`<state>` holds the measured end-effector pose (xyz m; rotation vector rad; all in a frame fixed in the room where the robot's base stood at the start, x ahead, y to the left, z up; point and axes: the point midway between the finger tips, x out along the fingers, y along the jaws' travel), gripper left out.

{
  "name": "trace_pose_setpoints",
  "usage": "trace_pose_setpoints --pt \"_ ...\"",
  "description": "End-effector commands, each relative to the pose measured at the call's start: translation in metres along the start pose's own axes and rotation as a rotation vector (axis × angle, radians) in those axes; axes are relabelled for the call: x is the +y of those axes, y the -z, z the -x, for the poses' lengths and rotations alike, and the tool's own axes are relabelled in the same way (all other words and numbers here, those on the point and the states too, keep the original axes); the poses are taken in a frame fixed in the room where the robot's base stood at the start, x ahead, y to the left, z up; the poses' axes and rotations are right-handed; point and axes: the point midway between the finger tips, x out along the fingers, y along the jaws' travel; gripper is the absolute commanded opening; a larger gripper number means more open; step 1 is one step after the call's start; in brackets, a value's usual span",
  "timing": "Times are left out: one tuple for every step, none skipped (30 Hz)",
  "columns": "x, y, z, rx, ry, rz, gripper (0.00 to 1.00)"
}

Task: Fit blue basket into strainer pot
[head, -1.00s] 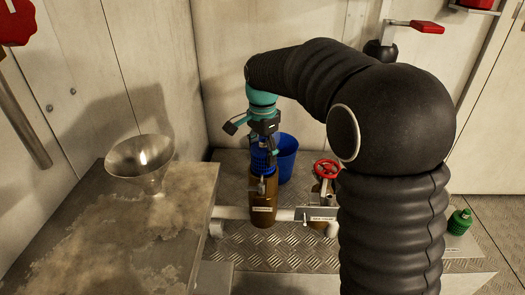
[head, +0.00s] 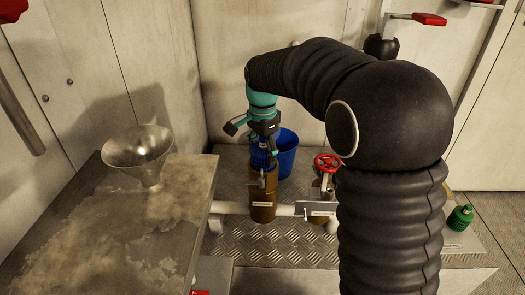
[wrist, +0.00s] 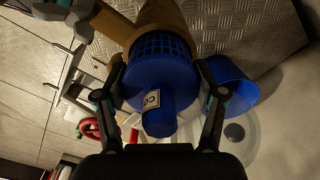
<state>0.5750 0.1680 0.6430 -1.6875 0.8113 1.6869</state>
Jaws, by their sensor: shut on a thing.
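The blue basket (head: 259,159) is held upright over the brown strainer pot (head: 263,206). In the wrist view, the basket (wrist: 158,77) shows a labelled knob, a wide rim and a mesh wall. Its mesh lower end meets the mouth of the pot (wrist: 160,17) and appears partly inside it; the rim stands clear of the mouth. My gripper (head: 263,146) is above the pot, with its fingers shut on the basket from two sides; it also shows in the wrist view (wrist: 158,92). The basket's bottom is hidden.
A blue bucket (head: 288,158) stands close behind the pot. A red handwheel valve (head: 327,163) and pipe (head: 287,211) are at the right. A metal bench (head: 130,235) with a funnel (head: 138,150) is at the left. A green-capped fitting (head: 460,217) is far right.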

Motion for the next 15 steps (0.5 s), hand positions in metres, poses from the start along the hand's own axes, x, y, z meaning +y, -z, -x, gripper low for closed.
trace_pose_setpoints --pt "0.000 0.000 -0.002 0.000 0.000 0.000 0.45" --pt "0.000 0.000 -0.002 0.000 0.000 0.000 0.45" --pt "0.000 0.000 -0.003 0.000 0.000 0.000 0.45" --pt "0.000 0.000 -0.004 0.000 0.000 0.000 0.45" --pt "0.000 0.000 -0.005 0.000 0.000 0.000 0.45" --pt "0.000 0.000 -0.005 0.000 0.000 0.000 0.45" --pt "0.000 0.000 -0.006 0.000 0.000 0.000 0.45" --pt "0.000 0.000 -0.007 0.000 0.000 0.000 0.45" --pt "0.000 0.000 -0.008 0.000 -0.001 0.000 0.45" --pt "0.000 0.000 -0.008 0.000 0.000 0.000 0.45" --pt "0.000 0.000 -0.009 0.000 0.000 0.000 0.45" --pt "0.000 0.000 -0.010 0.000 0.000 0.000 0.45" --pt "0.000 0.000 -0.010 0.000 0.000 0.000 0.45" --pt "0.000 0.000 -0.011 0.000 0.000 0.000 0.45" --pt "0.000 0.000 -0.012 0.000 0.000 0.000 0.45"
